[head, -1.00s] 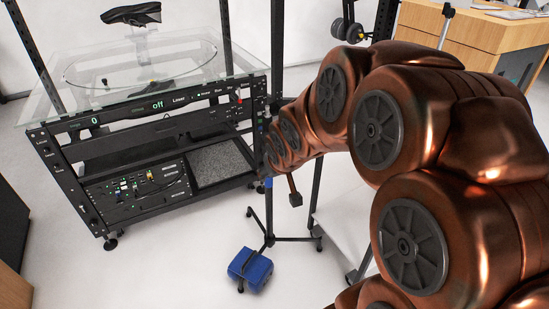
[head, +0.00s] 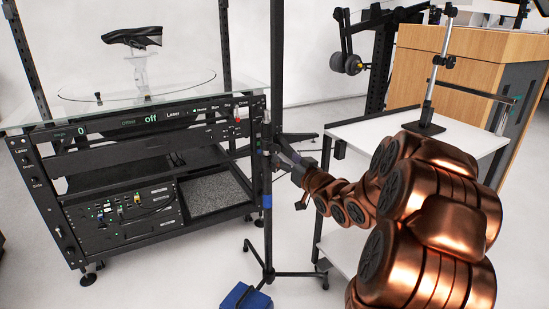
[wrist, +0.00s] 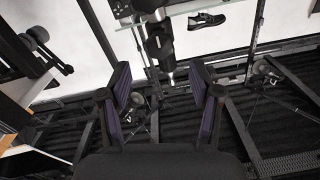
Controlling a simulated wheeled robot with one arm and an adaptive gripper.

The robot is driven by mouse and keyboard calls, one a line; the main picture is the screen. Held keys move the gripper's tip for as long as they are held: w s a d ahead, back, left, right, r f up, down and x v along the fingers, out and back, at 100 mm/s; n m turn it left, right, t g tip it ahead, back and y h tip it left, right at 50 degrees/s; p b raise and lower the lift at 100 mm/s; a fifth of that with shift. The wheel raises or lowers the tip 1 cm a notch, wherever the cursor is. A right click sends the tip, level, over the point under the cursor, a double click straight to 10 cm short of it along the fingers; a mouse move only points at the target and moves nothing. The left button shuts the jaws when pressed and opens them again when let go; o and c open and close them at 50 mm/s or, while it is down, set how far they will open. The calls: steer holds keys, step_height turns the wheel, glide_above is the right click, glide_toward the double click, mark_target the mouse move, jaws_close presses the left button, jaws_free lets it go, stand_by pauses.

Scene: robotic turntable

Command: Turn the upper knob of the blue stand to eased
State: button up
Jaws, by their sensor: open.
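The blue stand (head: 268,230) is a thin dark pole on a tripod base, with a blue band partway up and a blue weight (head: 245,297) at its foot. Its upper collar and knob area (head: 266,125) is small and dark in the head view; the knob's setting cannot be read. My gripper (head: 278,152) is just right of the pole at about collar height. In the wrist view its two fingers (wrist: 162,88) are spread apart and empty. A black jointed fitting (wrist: 158,45), apparently part of the stand, lies ahead between the fingertips; contact is not visible.
The turntable rack (head: 120,150), with a glass top and a black shoe (head: 133,36), stands left, close behind the pole. A white side table (head: 400,135) with a clamp rod is at right.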

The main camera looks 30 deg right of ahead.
mark_target(276, 150)
steer(key=shift+w+d+b, duration=0.2)
steer(key=shift+w+b, duration=0.6)
steer(key=shift+w, duration=2.95)
steer(key=shift+c, duration=0.3)
steer(key=c, duration=1.1)
